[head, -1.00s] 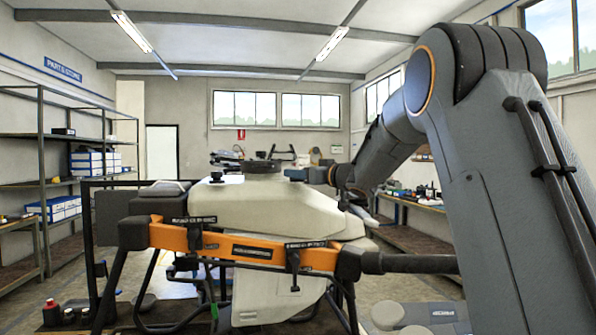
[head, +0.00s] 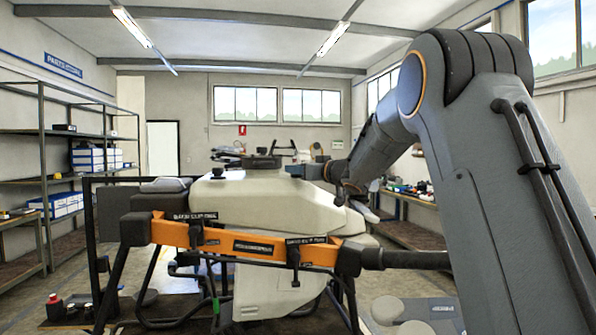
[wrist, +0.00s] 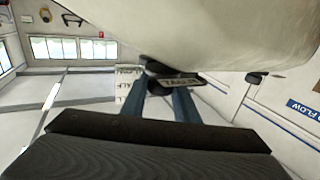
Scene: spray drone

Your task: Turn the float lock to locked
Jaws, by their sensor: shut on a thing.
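The float lock (wrist: 176,83) is a small black part with a pale-lettered plate, just under the edge of the pale tank in the wrist view. My gripper (wrist: 160,88) has its two blue fingers on either side of it, shut on it. The lettering is too blurred to read fully, so I cannot tell its setting. In the head view my gripper (head: 298,171) is at the upper right of the drone's cream tank (head: 270,205); the lock itself is not clear there.
The drone's orange frame bar (head: 245,243) with black clips crosses in front of the tank. Shelves (head: 65,180) stand at the left and a bench (head: 410,200) at the right. Bottles (head: 55,308) stand at lower left.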

